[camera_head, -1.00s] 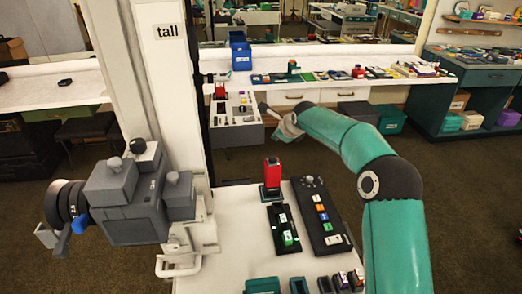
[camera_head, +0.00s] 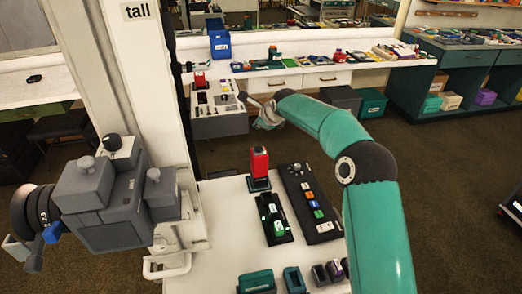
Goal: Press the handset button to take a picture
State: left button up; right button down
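A grey camera (camera_head: 112,200) with a black lens is mounted at the left on a white column. On the white tabletop in front of me lies a small black unit (camera_head: 273,217) with a green key and small green lights. Beside it, to the right, is a longer black panel (camera_head: 309,205) with several coloured buttons. I cannot tell for certain which is the handset. My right gripper (camera_head: 258,108), on the teal arm, is beyond and above these units, apart from them. It is small and its fingers are unclear. My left gripper is out of view.
A red-topped block (camera_head: 259,167) stands behind the black unit. Teal and dark holders (camera_head: 257,282) line the near table edge. My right arm hangs over the table's right side. A far bench (camera_head: 350,74) carries many small props; carpet lies between.

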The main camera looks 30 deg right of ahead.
jog(key=b, duration=0.3)
send_over(259, 149)
notch_tip(259, 149, down, 5)
jog(key=shift+d+f, duration=0.15)
jog(key=shift+f+b, duration=0.65)
dwell(0.6)
jog(key=shift+w+f+b, duration=0.1)
jog(key=shift+f+b, duration=0.2)
jog(key=shift+f, duration=0.05)
jog(key=shift+f+b, duration=0.45)
dwell(0.6)
jog(key=shift+r, duration=0.1)
jog(key=shift+r+p, duration=0.55)
jog(key=shift+r, duration=0.25)
jog(key=shift+r+p, duration=1.8)
jog(key=shift+r, duration=0.7)
